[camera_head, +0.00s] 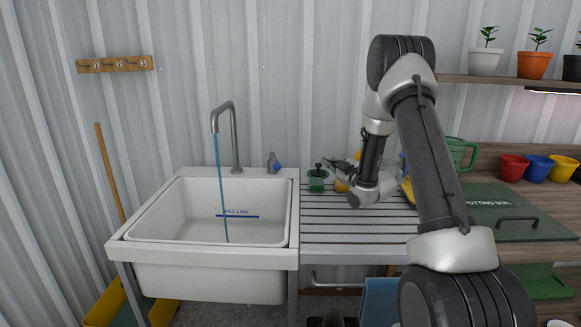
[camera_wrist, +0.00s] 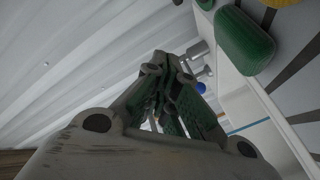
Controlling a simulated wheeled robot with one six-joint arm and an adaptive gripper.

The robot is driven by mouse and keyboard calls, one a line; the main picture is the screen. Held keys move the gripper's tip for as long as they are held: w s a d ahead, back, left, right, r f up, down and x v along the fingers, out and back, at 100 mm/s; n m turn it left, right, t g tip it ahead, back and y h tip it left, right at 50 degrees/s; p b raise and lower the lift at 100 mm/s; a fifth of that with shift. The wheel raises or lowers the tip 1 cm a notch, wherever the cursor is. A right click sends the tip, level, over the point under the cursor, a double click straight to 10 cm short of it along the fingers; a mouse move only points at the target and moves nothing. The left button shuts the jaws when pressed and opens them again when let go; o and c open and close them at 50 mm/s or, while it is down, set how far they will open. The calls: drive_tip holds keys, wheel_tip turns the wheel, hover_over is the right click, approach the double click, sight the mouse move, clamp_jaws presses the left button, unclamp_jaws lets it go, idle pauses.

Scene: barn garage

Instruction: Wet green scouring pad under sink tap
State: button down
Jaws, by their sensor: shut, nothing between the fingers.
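The sink (camera_head: 150,225) is a white basin with a fill line mark on its inner back wall. Its grey tap (camera_head: 233,135) stands at the back, and a thin blue stream of water (camera_head: 221,190) runs from the spout into the basin. A green block (camera_head: 317,186), seemingly the scouring pad, is at the back left of the slatted drainboard, with a dark knobbed thing at it. In the wrist view a dark green rounded pad (camera_wrist: 245,42) lies beside the fingers, apart from them. My gripper (camera_wrist: 168,72) is shut and empty; in the head view it is small, near the green block.
The slatted drainboard (camera_head: 350,237) joins the sink's right side. A yellow thing (camera_head: 342,185) sits by my wrist. A blue-capped valve (camera_head: 274,164) stands behind the sink. Plant pots and a green potting soil lid (camera_head: 500,215) are at right. Space above the basin is clear.

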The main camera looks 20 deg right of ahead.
sight(320, 186)
drive_tip(key=a+m+y, duration=0.1)
drive_tip(key=m, duration=0.4)
drive_tip(key=a+m+g+y, duration=0.1)
drive_tip(key=m, duration=0.5)
drive_tip(key=a+m+g+y, duration=0.1)
drive_tip(key=m, duration=0.4)
drive_tip(key=shift+s+f, duration=0.2)
drive_tip(key=shift+s, duration=0.1)
drive_tip(key=m, duration=0.2)
drive_tip(key=shift+a+m, duration=0.2)
drive_tip(key=shift+m, duration=0.1)
drive_tip(key=m, duration=0.3)
drive_tip(key=shift+a+f+g, duration=0.15)
drive_tip(key=shift+g, duration=0.15)
drive_tip(key=shift+m, duration=0.3)
drive_tip(key=x, duration=1)
drive_tip(key=shift+a, duration=0.15)
drive_tip(key=shift+w+a+f+y, duration=0.1)
drive_tip(key=shift+a+y, duration=0.05)
drive_tip(key=shift+a, duration=0.45)
drive_tip(key=shift+w+a+f+y, duration=0.1)
drive_tip(key=shift+w+a+y, duration=0.05)
drive_tip(key=shift+a, duration=0.5)
drive_tip(key=shift+w+a+f, duration=0.1)
drive_tip(key=shift+w+a, duration=0.1)
drive_tip(key=shift+a, duration=0.35)
